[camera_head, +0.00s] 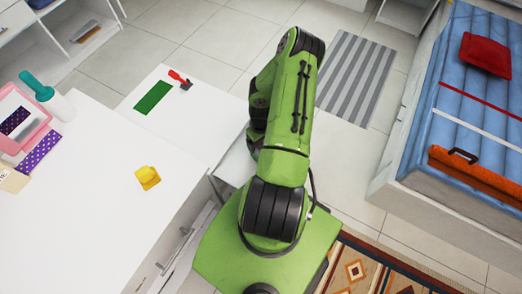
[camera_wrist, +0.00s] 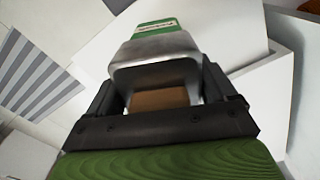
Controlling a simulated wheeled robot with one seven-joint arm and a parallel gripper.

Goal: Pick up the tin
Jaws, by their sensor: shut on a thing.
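In the wrist view, my gripper (camera_wrist: 158,84) is shut on a shiny grey metal thing, which looks like the tin (camera_wrist: 155,48). Its grey body spans the space between the two black fingers. A brown patch (camera_wrist: 160,98) shows between the fingers below the grey edge; I cannot tell what it is. A green piece with a white lettered strip (camera_wrist: 158,26) shows just above the tin; I cannot tell whether it belongs to it. In the head view, my own green arm hides the gripper and the tin.
A white table (camera_head: 75,215) at left bears a yellow object (camera_head: 147,177), a pink-framed item and a teal-topped bottle (camera_head: 48,97). A green rectangle (camera_head: 154,97) and a red-handled tool (camera_head: 181,80) lie on the white surface behind. A blue bed (camera_head: 462,95) stands right; striped rug (camera_head: 356,78) between.

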